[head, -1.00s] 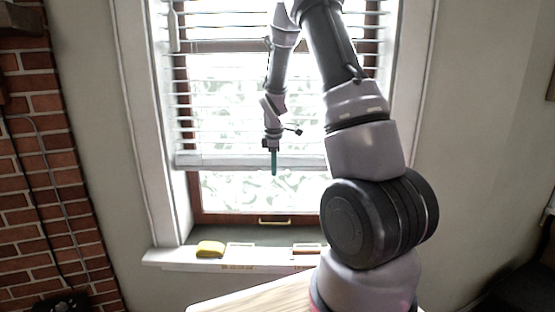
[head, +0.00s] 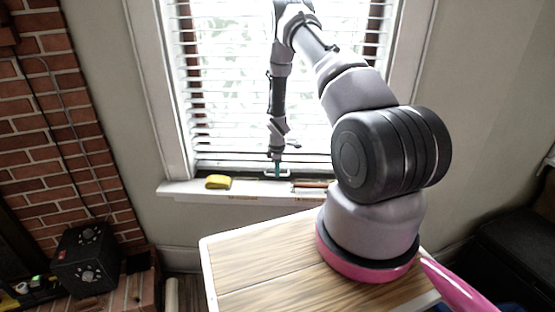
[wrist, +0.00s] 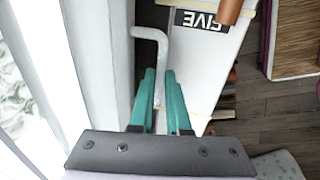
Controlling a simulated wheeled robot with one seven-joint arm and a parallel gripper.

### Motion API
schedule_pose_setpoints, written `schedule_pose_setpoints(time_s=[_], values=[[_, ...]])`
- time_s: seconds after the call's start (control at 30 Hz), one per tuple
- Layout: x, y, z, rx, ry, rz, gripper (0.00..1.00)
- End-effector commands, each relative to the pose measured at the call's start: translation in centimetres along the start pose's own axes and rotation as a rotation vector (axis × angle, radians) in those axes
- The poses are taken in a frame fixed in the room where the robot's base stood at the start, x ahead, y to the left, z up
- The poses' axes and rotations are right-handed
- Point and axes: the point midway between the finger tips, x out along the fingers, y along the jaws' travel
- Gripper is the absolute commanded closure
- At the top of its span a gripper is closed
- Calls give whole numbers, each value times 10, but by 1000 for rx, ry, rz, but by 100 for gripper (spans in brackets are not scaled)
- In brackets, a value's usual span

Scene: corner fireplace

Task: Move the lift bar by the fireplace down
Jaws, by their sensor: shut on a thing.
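The window blind (head: 225,110) hangs down almost to the sill. A pale, bent lift bar (wrist: 150,34) shows in the wrist view beside the blind's broad white bottom rail (wrist: 93,50). In the head view a pale bar (head: 283,175) shows just above the sill. My gripper (head: 276,166) points down there. In the wrist view its teal fingers (wrist: 160,75) are close together, with the lower end of the lift bar between them. The exact contact is partly hidden by the fingers.
The window sill (head: 185,190) carries a yellow object (head: 218,182) left of my gripper. A brick wall (head: 60,110) and a black box (head: 87,262) are at the left.

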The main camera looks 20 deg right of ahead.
Motion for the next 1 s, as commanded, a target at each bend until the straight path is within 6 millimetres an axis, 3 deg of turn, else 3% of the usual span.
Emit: schedule_pose_setpoints(time_s=[0.2,0.57,0.6,0.67,1.0], values=[[16,-5,0,0,-2,-4,100],[18,-6,1,0,-2,-6,100],[18,-6,1,0,-2,-6,74],[18,-6,1,0,-2,-6,55],[14,-4,0,1,-1,-2,55]])
